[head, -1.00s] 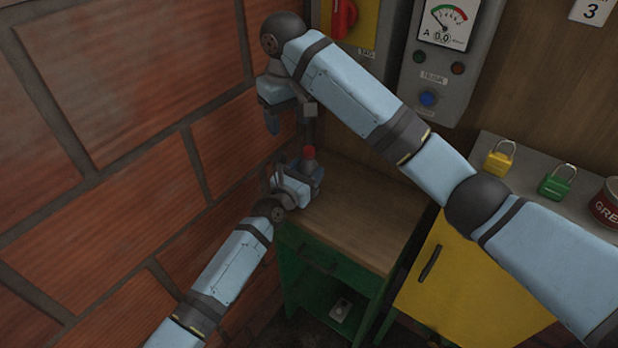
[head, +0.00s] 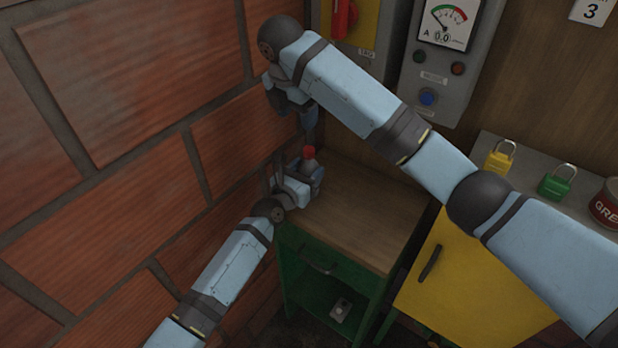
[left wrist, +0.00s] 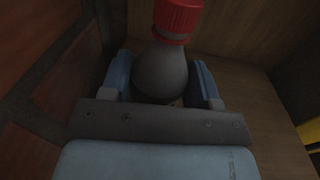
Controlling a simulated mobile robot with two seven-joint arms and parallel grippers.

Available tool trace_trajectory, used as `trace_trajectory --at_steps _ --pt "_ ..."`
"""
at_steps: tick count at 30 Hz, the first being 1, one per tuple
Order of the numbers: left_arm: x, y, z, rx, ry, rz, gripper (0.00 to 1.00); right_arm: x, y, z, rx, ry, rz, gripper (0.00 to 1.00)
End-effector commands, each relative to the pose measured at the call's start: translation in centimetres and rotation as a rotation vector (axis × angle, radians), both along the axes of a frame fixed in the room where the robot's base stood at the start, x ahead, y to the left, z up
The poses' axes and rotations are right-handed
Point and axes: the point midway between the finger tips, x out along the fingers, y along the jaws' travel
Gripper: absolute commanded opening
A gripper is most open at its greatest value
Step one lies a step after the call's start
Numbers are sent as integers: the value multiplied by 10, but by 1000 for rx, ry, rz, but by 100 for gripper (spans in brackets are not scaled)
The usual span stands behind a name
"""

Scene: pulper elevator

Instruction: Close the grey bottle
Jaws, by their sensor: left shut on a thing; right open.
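The grey bottle (left wrist: 160,72) stands upright between the two fingers of my left gripper (left wrist: 163,84), which is shut on it. A red cap (left wrist: 178,18) sits at the top of the bottle's neck; I cannot tell how tight it is. In the head view the red cap (head: 308,153) shows above my left gripper (head: 303,181), at the left back of the wooden-topped cabinet. My right gripper (head: 306,122) is open and empty just above the cap, pointing down. Its fingers are partly hidden by its own wrist.
The green cabinet's wooden top (head: 365,215) is clear to the right. The brick wall (head: 130,200) is close on the left. A yellow padlock (head: 499,160), a green padlock (head: 556,184) and a red tin (head: 606,205) stand on the right cabinet. A gauge box (head: 440,60) hangs behind.

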Motion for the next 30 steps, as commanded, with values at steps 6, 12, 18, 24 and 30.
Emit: trace_trajectory --at_steps 6,12,18,24,30 --pt "0 0 -1 1 1 0 0 6 -4 3 -48 -33 49 59" --pt "0 0 -1 1 1 0 0 5 -4 3 -47 -31 48 59" --pt "0 0 -1 1 1 0 0 6 -4 -3 -44 -31 50 59" --pt "0 0 -1 1 1 0 0 9 -6 -24 -42 -22 47 59" --pt "0 0 -1 1 1 0 0 19 -15 -62 -47 -27 47 59"
